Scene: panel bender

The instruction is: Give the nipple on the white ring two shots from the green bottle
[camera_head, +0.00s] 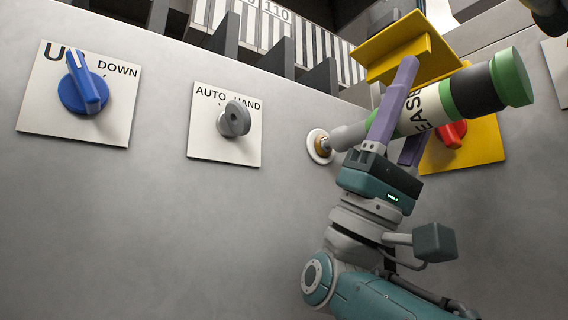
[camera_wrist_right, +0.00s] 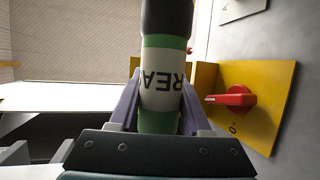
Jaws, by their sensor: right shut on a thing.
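The grease bottle (camera_head: 428,108) is white with green bands, a black section and a green end cap; it also shows in the right wrist view (camera_wrist_right: 163,75). My right gripper (camera_head: 396,100) is shut around its body and holds it tilted, cap end up and to the right. Its grey nozzle (camera_head: 348,136) points left at the white ring (camera_head: 319,146) on the grey panel. The nozzle tip reaches the nipple at the ring's middle and appears to touch it; the nipple is mostly hidden. My left gripper is not in view.
A yellow bracket (camera_head: 405,48) sticks out above the bottle. A red switch (camera_head: 452,133) on a yellow plate (camera_head: 483,143) lies behind it. Left on the panel are a grey AUTO/HAND knob (camera_head: 234,119) and a blue UP/DOWN knob (camera_head: 82,90). The lower left panel is clear.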

